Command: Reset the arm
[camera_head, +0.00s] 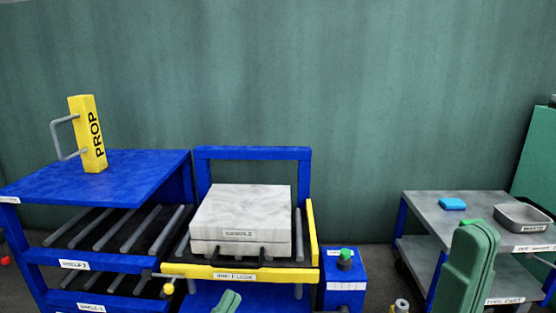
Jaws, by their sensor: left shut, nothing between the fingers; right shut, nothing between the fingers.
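Two green arm links of mine reach up into the bottom of the head view. A small rounded tip shows low at the centre left, below the yellow front bar. A larger upright link stands at the lower right, in front of the grey cart. No gripper fingers show in the view. A white marbled block (240,211) labelled SAMPLE rests in the blue press frame (253,153). A yellow block (87,135) marked PROP, with a grey side handle, stands upright on the blue rack's top (140,170).
A yellow bar (205,271) runs along the press front. A blue box (345,266) with a green button (346,254) stands right of it. The grey cart (420,204) holds a blue block (452,204) and a metal tray (523,218). Roller shelves (115,228) fill the rack.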

